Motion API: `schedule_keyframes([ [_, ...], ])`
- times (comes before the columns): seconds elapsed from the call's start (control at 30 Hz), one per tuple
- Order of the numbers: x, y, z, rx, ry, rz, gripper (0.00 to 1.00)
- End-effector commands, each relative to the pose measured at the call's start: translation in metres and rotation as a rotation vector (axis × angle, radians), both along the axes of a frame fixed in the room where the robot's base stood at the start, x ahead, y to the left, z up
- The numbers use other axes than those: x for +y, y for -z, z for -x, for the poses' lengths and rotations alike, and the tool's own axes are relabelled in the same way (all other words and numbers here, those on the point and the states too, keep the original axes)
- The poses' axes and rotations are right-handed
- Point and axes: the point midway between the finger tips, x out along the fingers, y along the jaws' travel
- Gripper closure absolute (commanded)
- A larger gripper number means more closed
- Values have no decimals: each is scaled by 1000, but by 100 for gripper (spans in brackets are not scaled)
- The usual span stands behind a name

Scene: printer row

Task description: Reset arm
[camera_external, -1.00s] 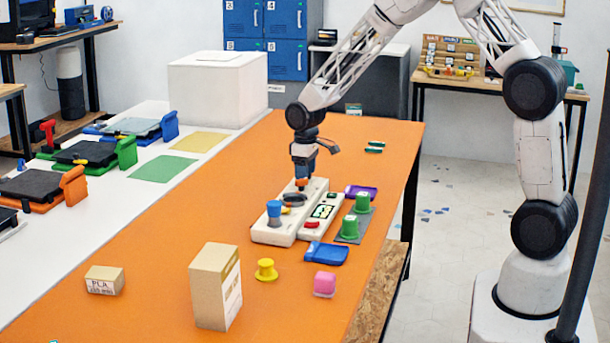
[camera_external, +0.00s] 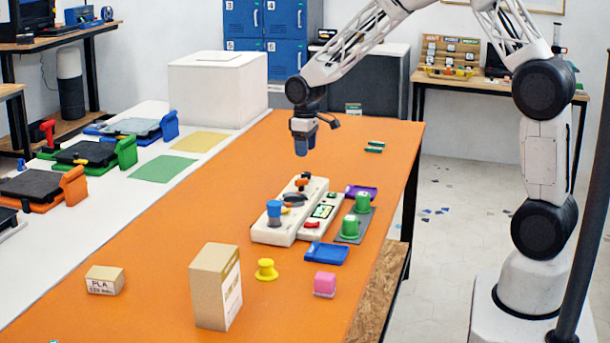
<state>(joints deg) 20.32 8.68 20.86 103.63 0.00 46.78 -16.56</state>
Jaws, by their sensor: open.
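My gripper (camera_external: 304,146) hangs pointing down above the orange table (camera_external: 225,225), over the far end of a white device (camera_external: 290,222). It is open and holds nothing that I can see; its fingertips are small in this view. An orange-topped part (camera_external: 302,182) stands on the device below the gripper, with a visible gap between them. A blue part (camera_external: 274,211) stands at the device's near end.
Green cylinders (camera_external: 350,227), a blue tray (camera_external: 327,253), a yellow spool (camera_external: 266,270), a pink block (camera_external: 325,284) and a tall cardboard box (camera_external: 216,286) stand on the table. Printers (camera_external: 86,153) line the left. The table's far end is mostly clear.

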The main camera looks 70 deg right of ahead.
Motion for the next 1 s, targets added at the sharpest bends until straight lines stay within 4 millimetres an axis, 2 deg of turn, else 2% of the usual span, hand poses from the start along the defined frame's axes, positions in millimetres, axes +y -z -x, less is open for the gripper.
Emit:
schedule_keyframes([
  [0.4, 0, 0, 0, 0, 0, 0, 41],
  [0.57, 4, -6, 3, -4, -1, 1, 41],
  [0.77, 23, -27, 17, -15, -5, 6, 41],
  [1.0, 62, -69, 50, -39, -10, 14, 41],
])
